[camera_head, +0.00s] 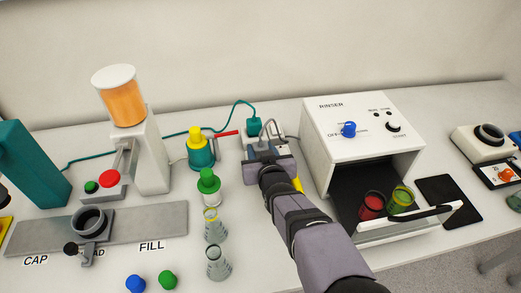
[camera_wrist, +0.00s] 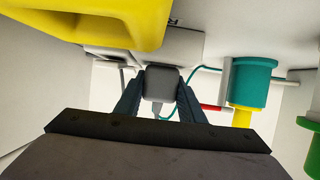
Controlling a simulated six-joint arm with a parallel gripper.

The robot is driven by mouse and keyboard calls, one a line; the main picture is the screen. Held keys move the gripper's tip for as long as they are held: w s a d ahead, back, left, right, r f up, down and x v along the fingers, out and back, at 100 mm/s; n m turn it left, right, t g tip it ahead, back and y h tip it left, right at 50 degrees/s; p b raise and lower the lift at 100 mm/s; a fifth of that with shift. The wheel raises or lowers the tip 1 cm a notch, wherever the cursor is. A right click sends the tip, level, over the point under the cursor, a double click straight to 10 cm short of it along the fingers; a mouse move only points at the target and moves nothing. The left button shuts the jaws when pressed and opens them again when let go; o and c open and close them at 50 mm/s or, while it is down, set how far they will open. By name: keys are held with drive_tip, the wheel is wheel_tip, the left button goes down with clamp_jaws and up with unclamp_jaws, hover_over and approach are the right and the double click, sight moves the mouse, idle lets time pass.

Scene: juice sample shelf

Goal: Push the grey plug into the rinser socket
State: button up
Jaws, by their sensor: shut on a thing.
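My gripper (camera_head: 268,146) is shut on the grey plug and points down at the back of the table, just left of the rinser (camera_head: 350,133). In the wrist view the grey plug (camera_wrist: 162,80) sits between the two fingers of my gripper (camera_wrist: 160,92). A pale block (camera_wrist: 185,45) lies just beyond the plug in the wrist view. The gripper hides the plug's front and the socket opening, so I cannot tell whether the plug touches or enters it.
A teal plug (camera_head: 254,125) with a teal cable stands close behind my gripper. A teal bottle with a yellow top (camera_head: 199,148) and a green-capped bottle (camera_head: 208,185) stand to the left. The rinser's open drawer holds a red cup (camera_head: 372,205) and a yellow-green cup (camera_head: 401,199).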

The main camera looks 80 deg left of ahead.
drive_tip(key=o, duration=1.2)
drive_tip(key=shift+c, duration=0.2)
drive_tip(key=shift+f, duration=0.1)
drive_tip(key=shift+d, duration=0.1)
drive_tip(key=shift+b+v, duration=1.25)
drive_tip(key=shift+v, duration=2.35)
